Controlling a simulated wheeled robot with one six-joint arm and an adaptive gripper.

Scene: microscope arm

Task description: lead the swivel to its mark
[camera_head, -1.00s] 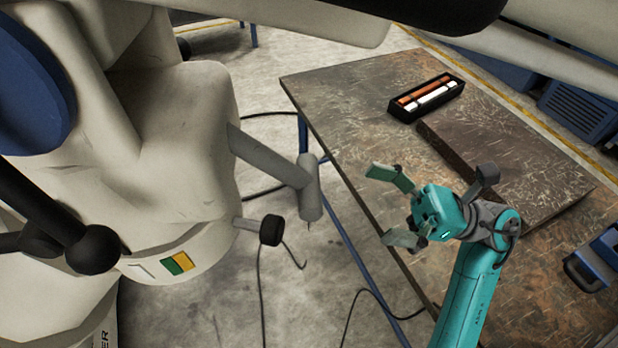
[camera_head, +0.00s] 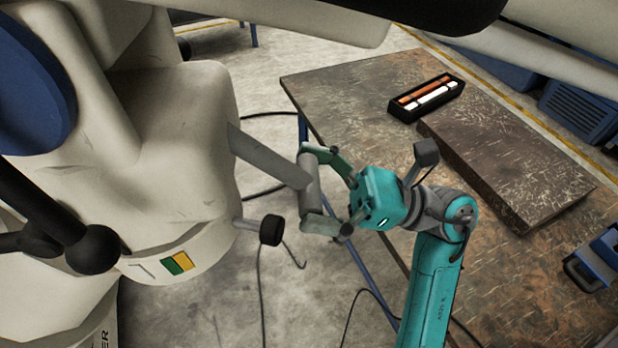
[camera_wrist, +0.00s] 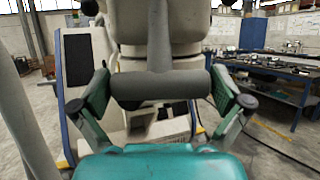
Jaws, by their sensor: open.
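The swivel is a grey arm (camera_head: 265,158) that sticks out from the cream microscope body (camera_head: 180,130) and ends in a grey crossbar handle (camera_head: 309,183). My teal gripper (camera_head: 318,188) is open at the handle, its fingers on either side of it in the head view. In the wrist view the crossbar (camera_wrist: 160,85) lies across the gap between my open fingers (camera_wrist: 165,98), with its ends close to the fingers. I cannot tell whether they touch. A green and yellow mark (camera_head: 177,263) is on the body's lower front, beside a black knob (camera_head: 271,230).
A worn table (camera_head: 350,95) stands at the right, with a black tray (camera_head: 427,97) of orange and white items and a dark slab (camera_head: 505,160). A blue object (camera_head: 598,258) is at the table's right edge. Cables lie on the floor.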

